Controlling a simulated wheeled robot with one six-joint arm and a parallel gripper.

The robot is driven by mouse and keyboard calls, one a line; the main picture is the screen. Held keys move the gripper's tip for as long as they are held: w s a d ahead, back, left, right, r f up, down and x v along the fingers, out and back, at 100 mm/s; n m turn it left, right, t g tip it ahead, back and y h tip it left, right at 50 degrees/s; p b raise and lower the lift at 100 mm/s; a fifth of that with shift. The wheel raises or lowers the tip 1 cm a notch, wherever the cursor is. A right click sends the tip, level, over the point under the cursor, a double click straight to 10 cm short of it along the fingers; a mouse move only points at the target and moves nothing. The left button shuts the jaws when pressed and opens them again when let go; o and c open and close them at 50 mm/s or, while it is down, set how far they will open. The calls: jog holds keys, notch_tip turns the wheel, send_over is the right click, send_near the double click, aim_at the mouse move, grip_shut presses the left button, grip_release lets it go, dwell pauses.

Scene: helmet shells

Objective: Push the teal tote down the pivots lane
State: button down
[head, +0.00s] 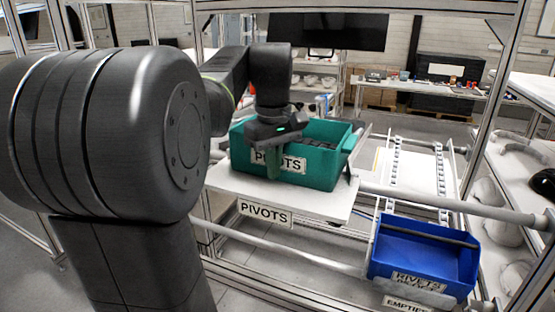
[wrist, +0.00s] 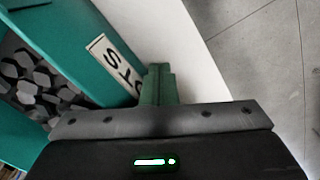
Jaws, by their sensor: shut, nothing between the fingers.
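The teal tote (head: 318,176) stands on a white shelf (head: 335,206) whose front edge carries a PIVOTS label (head: 265,213). The tote has its own PIVOTS label on its front wall and holds dark grey parts. My gripper (head: 272,166) is shut and empty, its green fingers pointing down in front of the tote's labelled wall, covering part of the label. In the wrist view the shut fingers (wrist: 158,84) are beside the tote's wall (wrist: 120,85) and label; I cannot tell whether they touch it. The tote's far side is partly hidden by my arm.
A blue tote (head: 425,255) sits lower right above an EMPTIES label (head: 406,304). Roller tracks (head: 395,165) run behind it. A metal rail (head: 450,204) passes to the right of the shelf. Frame posts stand on both sides; pale floor (wrist: 265,50) shows beyond the shelf edge.

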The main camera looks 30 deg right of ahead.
jog(key=shift+w+d, duration=1.8)
jog(key=shift+d, duration=0.3)
notch_tip(320, 180, up, 8)
jog(key=s+a, duration=0.2)
jog(key=shift+a, duration=0.15)
jog(key=shift+f, duration=0.1)
jog(key=f, duration=0.2)
jog(key=w+d+f, duration=0.1)
jog(key=f, duration=0.2)
jog(key=w+d+f, duration=0.1)
jog(key=f, duration=0.1)
jog(key=shift+d+f, duration=0.1)
jog(key=shift+f, duration=0.2)
jog(key=shift+s+f, duration=0.1)
jog(key=shift+s+a, duration=0.2)
jog(key=shift+a, duration=0.1)
jog(key=shift+w, duration=0.1)
jog(key=shift+d, duration=0.1)
